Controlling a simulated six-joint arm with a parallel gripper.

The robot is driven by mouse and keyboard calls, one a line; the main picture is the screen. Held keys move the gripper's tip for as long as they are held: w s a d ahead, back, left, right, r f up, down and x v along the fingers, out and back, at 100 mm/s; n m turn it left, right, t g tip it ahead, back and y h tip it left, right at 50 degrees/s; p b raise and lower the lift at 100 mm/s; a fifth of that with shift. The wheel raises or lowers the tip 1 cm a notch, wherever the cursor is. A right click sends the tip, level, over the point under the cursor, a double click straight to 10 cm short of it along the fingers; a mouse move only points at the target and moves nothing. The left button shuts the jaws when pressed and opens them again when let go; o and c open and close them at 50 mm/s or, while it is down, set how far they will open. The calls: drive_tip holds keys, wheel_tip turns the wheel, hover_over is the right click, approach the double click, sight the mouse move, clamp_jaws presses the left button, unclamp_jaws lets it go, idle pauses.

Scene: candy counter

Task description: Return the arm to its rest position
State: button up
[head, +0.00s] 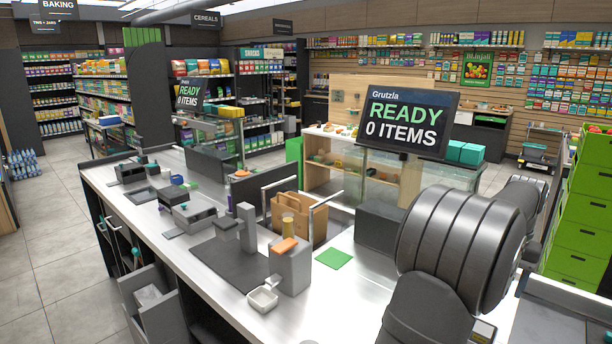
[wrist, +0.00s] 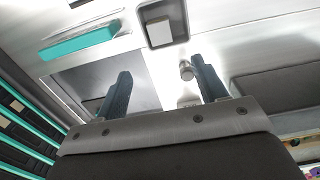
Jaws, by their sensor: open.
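My gripper (wrist: 164,76) shows in the wrist view with its two dark fingers spread apart and nothing between them. Its fingers lie over a pale metal counter (wrist: 150,70). In the head view my arm's dark rounded links fill the lower right, and the gripper itself cannot be made out there. The counter (head: 130,205) runs from the lower middle to the far left.
A brown paper bag (head: 290,215), a grey dispenser (head: 290,268) with a white scoop (head: 264,298), and a green square (head: 334,258) are on the counter. A screen (head: 405,122) reads "READY 0 ITEMS". A teal bar (wrist: 80,42) shows in the wrist view.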

wheel_tip(320, 180, down, 7)
drive_tip(key=shift+f, duration=0.1)
wheel_tip(320, 180, up, 6)
drive_tip(key=f, duration=0.1)
drive_tip(key=a+r, duration=0.2)
drive_tip(key=a, duration=0.3)
drive_tip(key=s+a+r, duration=0.1)
drive_tip(key=a+r, duration=0.1)
drive_tip(key=a, duration=0.3)
drive_tip(key=a+r, duration=0.3)
drive_tip(key=a, duration=0.3)
drive_tip(key=shift+s+a, duration=0.1)
drive_tip(key=shift+s, duration=0.05)
drive_tip(key=shift+s+a, duration=0.1)
drive_tip(key=shift+a, duration=0.25)
drive_tip(key=shift+d+f, duration=0.1)
drive_tip(key=shift+f, duration=0.8)
